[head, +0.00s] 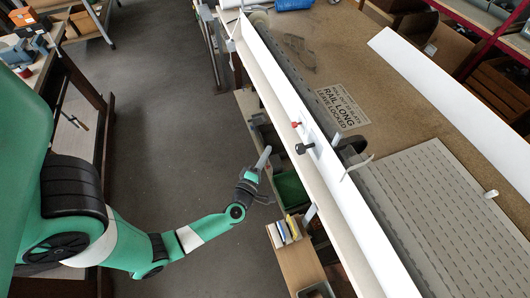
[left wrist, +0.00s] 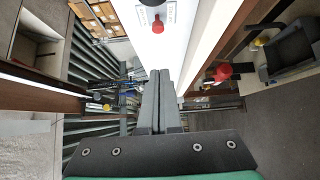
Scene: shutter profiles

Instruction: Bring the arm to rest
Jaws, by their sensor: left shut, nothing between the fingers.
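My left arm, green and white, reaches in from the left in the head view. Its left gripper (head: 264,156) hangs over the aisle beside the near edge of the workbench, pointing toward the white rail. In the left wrist view the two dark fingers of the left gripper (left wrist: 159,73) lie side by side, shut, with nothing between them. The gripper appears apart from the bench and rail. My right gripper is in neither view.
A long white rail (head: 318,160) runs along the bench, with a red knob (head: 296,124) and a black knob (head: 302,148). A perforated grey plate (head: 440,200) lies on the brown benchtop (head: 370,85). A green bin (head: 291,188) is below. The grey floor (head: 165,110) is clear.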

